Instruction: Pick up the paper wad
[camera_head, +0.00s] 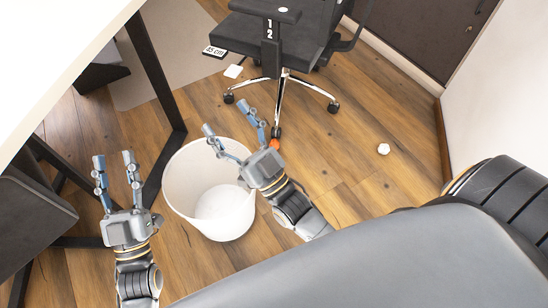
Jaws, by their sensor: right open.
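A small white paper wad (384,149) lies on the wooden floor at the right, apart from both grippers. My right gripper (225,116) is open and empty, with its fingers spread over the rim of a white bin, well to the left of the wad.
The white bin (222,222) stands under my right gripper. A black office chair (278,45) is at the back, with an orange object (275,144) by one castor. A white desk (50,60) with dark legs fills the left. Floor around the wad is clear.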

